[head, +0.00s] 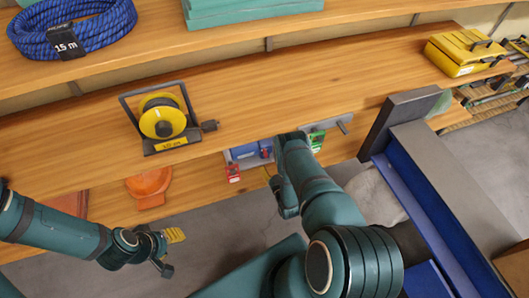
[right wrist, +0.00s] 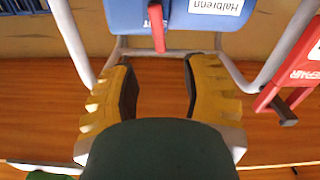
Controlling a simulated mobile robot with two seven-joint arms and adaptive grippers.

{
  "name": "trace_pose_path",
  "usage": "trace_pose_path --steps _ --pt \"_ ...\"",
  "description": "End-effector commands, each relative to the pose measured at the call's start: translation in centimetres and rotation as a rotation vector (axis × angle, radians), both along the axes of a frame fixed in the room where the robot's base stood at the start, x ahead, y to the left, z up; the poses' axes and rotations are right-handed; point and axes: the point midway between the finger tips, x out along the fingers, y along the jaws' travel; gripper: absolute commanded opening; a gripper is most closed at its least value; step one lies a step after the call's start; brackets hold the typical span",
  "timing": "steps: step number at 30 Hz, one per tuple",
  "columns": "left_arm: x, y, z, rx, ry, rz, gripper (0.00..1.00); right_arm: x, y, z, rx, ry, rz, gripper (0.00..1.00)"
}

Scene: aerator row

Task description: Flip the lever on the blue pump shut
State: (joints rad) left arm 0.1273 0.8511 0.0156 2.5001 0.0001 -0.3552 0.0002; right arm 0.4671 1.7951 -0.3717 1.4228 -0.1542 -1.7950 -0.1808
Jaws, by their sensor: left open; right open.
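The blue pump (right wrist: 200,12) with a white "Halbrenn" label is at the top of the right wrist view. Its red lever (right wrist: 157,28) hangs downward below the body, in line with the gap between my right fingers. My right gripper (right wrist: 158,68) is open and empty, its yellow fingers just short of the lever and apart from it. In the head view a blue housing (head: 245,152) shows on the lower shelf, partly hidden by my right arm, which also mostly hides the right gripper. My left gripper (head: 170,245) is open and empty, low at the left.
A yellow reel (head: 163,120) stands on the middle shelf. An orange item (head: 149,186) lies below it. A blue-sided structure (head: 430,190) stands to the right.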

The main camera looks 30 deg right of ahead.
Motion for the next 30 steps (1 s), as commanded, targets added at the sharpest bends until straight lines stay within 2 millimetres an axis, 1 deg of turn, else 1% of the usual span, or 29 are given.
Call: trace_pose_path --steps 1,6,12,18,27,29,30 --pt "0.1 0.0 -0.5 0.000 -0.002 0.001 0.47 1.1 -0.2 -0.1 -0.001 -0.004 0.001 0.46" --pt "0.2 0.0 -1.2 0.001 -0.005 0.001 0.47 4.3 -0.9 -0.1 -0.002 -0.004 0.000 0.46" --pt "0.4 0.1 -1.9 0.001 -0.009 0.002 0.47 7.0 -1.4 -0.1 0.000 -0.001 0.000 0.46" --pt "0.4 0.1 -2.2 0.002 -0.010 0.003 0.47 8.2 -1.7 0.0 0.001 0.001 0.000 0.46" --pt "0.4 0.1 -2.1 0.002 -0.010 0.003 0.47 8.3 -1.7 0.0 0.001 0.001 -0.001 0.45" --pt "0.4 0.1 -2.1 0.002 -0.010 0.003 0.47 8.3 -1.7 0.0 0.001 0.001 -0.001 0.24" --pt "0.4 0.1 -2.1 0.002 -0.010 0.003 0.47 8.3 -1.7 0.0 0.001 0.001 0.000 0.10"
